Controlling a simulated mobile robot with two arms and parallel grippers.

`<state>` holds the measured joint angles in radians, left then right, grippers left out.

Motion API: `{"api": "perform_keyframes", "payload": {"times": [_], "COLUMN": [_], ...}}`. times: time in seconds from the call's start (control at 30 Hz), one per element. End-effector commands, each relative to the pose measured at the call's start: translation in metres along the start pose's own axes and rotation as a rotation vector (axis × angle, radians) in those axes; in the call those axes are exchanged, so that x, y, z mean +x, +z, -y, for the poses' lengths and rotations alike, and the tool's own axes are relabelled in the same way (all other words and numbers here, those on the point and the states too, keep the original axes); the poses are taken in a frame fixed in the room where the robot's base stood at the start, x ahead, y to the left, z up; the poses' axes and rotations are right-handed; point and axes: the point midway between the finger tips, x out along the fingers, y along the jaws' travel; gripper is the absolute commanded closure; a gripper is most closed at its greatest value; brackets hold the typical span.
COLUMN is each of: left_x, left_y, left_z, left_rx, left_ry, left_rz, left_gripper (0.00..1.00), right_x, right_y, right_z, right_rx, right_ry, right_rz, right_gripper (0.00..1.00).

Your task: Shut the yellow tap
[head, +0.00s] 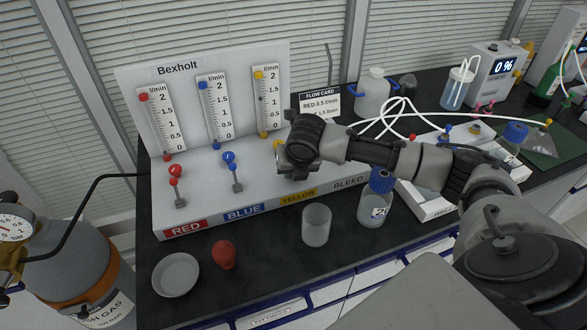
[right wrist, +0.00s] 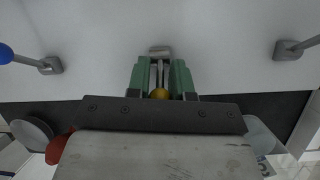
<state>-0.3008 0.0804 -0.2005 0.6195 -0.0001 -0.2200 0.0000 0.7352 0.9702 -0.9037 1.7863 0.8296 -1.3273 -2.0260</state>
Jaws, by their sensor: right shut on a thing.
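The yellow tap shows in the right wrist view as a grey lever with a yellow knob (right wrist: 160,94) on a small grey base (right wrist: 160,52). My right gripper (right wrist: 161,76) has its green fingers on both sides of this lever and is shut on it. In the head view, my right gripper (head: 293,165) is over the white panel behind the YELLOW label (head: 298,195) and hides most of the tap. The yellow flow meter (head: 268,100) stands upright behind it. My left gripper is not in view.
The red tap (head: 176,172) and blue tap (head: 229,160) stand to the left on the panel. An empty beaker (head: 316,226), a bottle with a blue cap (head: 376,207), a red bulb (head: 223,254) and a white dish (head: 176,274) stand in front. A flow card (head: 319,104) stands behind.

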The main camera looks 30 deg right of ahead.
Motion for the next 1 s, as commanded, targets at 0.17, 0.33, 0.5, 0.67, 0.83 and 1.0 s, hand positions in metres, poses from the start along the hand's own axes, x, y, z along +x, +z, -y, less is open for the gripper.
{"api": "perform_keyframes", "payload": {"times": [0.17,0.33,0.5,0.67,0.83,1.0], "left_x": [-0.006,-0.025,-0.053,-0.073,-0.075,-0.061], "left_y": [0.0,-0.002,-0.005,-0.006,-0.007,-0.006], "left_z": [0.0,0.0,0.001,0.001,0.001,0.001], "left_rx": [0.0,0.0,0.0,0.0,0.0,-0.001], "left_ry": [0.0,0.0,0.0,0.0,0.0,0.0], "left_rz": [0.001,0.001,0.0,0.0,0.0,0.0], "left_gripper": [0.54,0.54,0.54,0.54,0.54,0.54], "right_x": [-0.002,-0.006,-0.009,-0.006,0.001,0.007], "right_y": [0.002,0.005,0.01,0.014,0.018,0.021], "right_z": [0.0,-0.001,-0.003,-0.004,-0.005,-0.006], "right_rx": [0.001,0.004,0.008,0.012,0.016,0.018], "right_ry": [-0.002,-0.013,-0.034,-0.061,-0.09,-0.119], "right_rz": [-0.013,-0.067,-0.175,-0.314,-0.47,-0.628], "right_gripper": [1.0,1.0,1.0,1.0,1.0,1.0]}}
